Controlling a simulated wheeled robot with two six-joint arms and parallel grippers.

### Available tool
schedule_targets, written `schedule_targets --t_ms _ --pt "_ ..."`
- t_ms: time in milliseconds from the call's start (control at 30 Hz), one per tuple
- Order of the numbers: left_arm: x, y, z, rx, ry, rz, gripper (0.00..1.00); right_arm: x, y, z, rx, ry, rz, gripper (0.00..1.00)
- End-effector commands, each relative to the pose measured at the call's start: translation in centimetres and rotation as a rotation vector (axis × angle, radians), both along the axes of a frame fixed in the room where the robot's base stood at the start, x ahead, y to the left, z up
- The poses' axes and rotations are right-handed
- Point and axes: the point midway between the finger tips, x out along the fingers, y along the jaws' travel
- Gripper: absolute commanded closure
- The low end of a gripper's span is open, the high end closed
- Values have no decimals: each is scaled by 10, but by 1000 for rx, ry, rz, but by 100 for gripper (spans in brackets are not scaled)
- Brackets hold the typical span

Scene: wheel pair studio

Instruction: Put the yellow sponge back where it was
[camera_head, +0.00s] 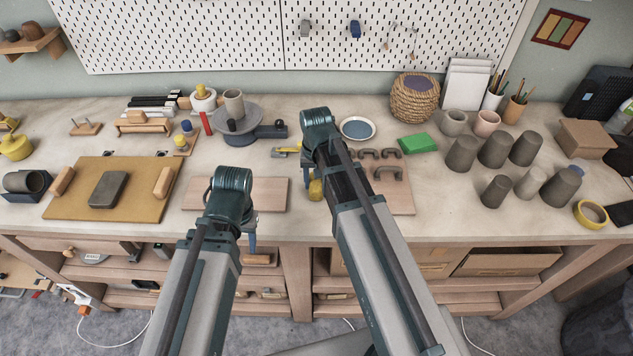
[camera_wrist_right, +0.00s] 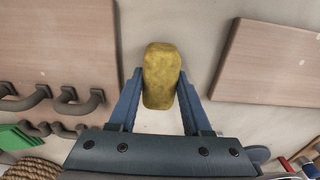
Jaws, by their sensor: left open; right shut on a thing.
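The yellow sponge (camera_wrist_right: 161,72) is between the two blue fingers of my right gripper (camera_wrist_right: 160,88) in the right wrist view, with its far end sticking out past the fingertips. In the head view the sponge (camera_head: 316,190) shows below my right gripper (camera_head: 309,180), partly hidden by my right arm. It is over the gap between two wooden boards; I cannot tell whether it touches the table. My left gripper (camera_head: 251,238) is open near the table's front edge, mostly hidden behind its own wrist.
A plain board (camera_head: 270,193) lies left of the sponge, and a board with grey handles (camera_head: 400,200) lies right. Bare tabletop (camera_head: 440,215) shows at right.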

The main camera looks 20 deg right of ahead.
Motion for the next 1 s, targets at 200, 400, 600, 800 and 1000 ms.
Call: schedule_targets --t_ms 200,400,600,800,1000 --pt "0 0 0 0 0 0 50 0 0 0 0 0 0 21" --pt "0 0 0 0 0 0 50 0 0 0 0 0 0 21" --pt "0 0 4 0 0 0 50 0 0 4 0 0 0 21" --pt "0 0 20 0 0 0 50 0 0 20 0 0 0 21" --pt "0 0 48 0 0 0 50 -1 0 48 0 0 0 21"
